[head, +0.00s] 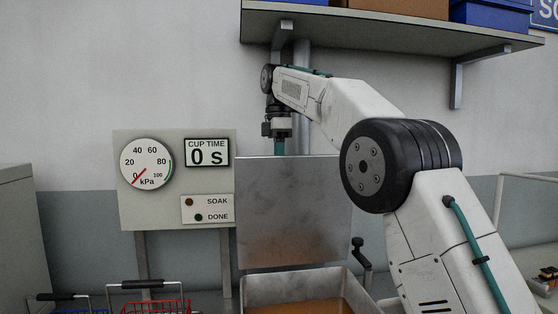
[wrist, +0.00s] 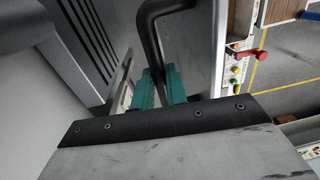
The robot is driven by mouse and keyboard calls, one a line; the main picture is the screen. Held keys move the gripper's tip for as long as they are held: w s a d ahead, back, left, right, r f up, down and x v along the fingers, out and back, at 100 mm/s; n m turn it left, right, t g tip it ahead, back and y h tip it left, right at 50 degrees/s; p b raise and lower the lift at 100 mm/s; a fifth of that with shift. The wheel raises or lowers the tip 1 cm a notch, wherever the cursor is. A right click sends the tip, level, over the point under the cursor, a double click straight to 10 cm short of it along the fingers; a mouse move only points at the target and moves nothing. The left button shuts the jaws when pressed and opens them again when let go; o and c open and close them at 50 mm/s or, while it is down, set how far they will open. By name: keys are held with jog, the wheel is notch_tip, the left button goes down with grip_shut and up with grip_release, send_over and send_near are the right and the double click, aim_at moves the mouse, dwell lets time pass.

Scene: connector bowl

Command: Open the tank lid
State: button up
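The tank lid (head: 295,212), a grey metal panel, stands raised and about upright at the back of the open tank (head: 290,290). Brown liquid shows inside the tank. My gripper (head: 280,149) is at the lid's top edge, and its lower part is hidden behind the lid in the head view. In the wrist view, the teal fingers of my gripper (wrist: 161,86) are close together around a black bent bar, the lid handle (wrist: 150,40). The lid (wrist: 180,155) fills the lower part of that view, with a black screwed strip along its edge.
A panel with a pressure gauge (head: 146,165) and a timer reading 0 s (head: 207,152) stands left of the lid. A red basket (head: 155,305) is at the lower left. A shelf (head: 390,25) with boxes hangs above my arm. A small black crank (head: 361,254) is right of the tank.

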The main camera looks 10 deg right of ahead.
jog(key=o, duration=0.4)
jog(key=shift+w+d+f, duration=0.1)
jog(key=shift+f, duration=0.2)
jog(key=shift+r, duration=0.15)
